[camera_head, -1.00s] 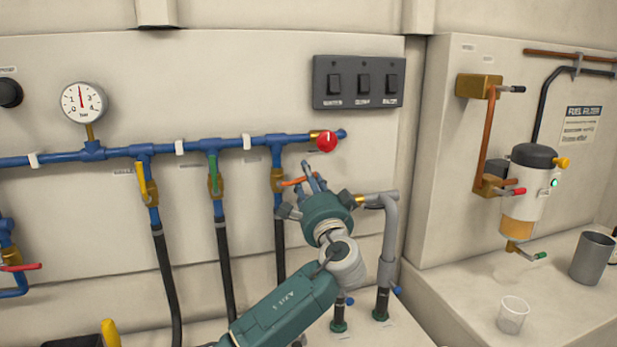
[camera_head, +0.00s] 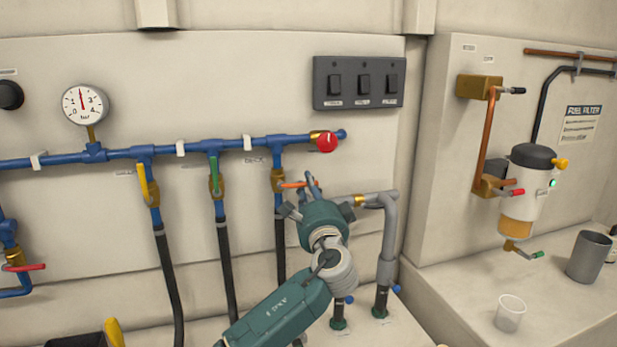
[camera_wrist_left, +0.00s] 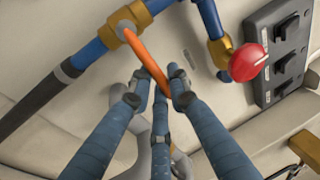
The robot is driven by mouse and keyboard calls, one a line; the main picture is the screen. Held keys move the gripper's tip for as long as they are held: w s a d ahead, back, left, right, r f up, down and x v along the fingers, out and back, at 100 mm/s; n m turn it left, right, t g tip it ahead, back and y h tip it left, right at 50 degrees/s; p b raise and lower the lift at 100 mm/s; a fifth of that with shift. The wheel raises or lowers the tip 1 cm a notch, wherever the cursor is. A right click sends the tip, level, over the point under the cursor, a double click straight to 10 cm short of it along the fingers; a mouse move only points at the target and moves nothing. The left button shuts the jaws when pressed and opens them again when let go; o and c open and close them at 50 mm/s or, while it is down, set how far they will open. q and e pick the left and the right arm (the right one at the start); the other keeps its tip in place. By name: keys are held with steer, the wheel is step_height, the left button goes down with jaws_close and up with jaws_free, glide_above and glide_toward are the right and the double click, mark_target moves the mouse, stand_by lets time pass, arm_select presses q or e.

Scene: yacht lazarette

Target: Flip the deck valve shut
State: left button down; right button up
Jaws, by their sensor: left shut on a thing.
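The deck valve is the brass valve (camera_head: 278,181) on the third blue branch, beside a small DECK label. Its orange lever (camera_head: 293,185) points right, roughly across the pipe. In the left wrist view, the orange lever (camera_wrist_left: 146,58) runs from the brass body (camera_wrist_left: 128,20) to between my fingers, about square to the pipe. My left gripper (camera_head: 312,184) is shut on the lever's outer end. In the left wrist view, the fingers (camera_wrist_left: 160,88) close around that end, and the tip is partly hidden. My right gripper is not in view.
A red knob (camera_head: 326,142) sits on the manifold's end, just above my left gripper. A black switch panel (camera_head: 359,82) is higher up. Yellow-levered (camera_head: 142,179) and green-levered (camera_head: 214,173) valves stand left. A grey pipe (camera_head: 389,240) rises close on the right.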

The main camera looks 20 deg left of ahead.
arm_select(q)
steer(key=shift+f, duration=0.1)
steer(key=c, duration=1.7)
jaws_free()
steer(key=shift+d, duration=0.1)
steer(key=v, duration=1.2)
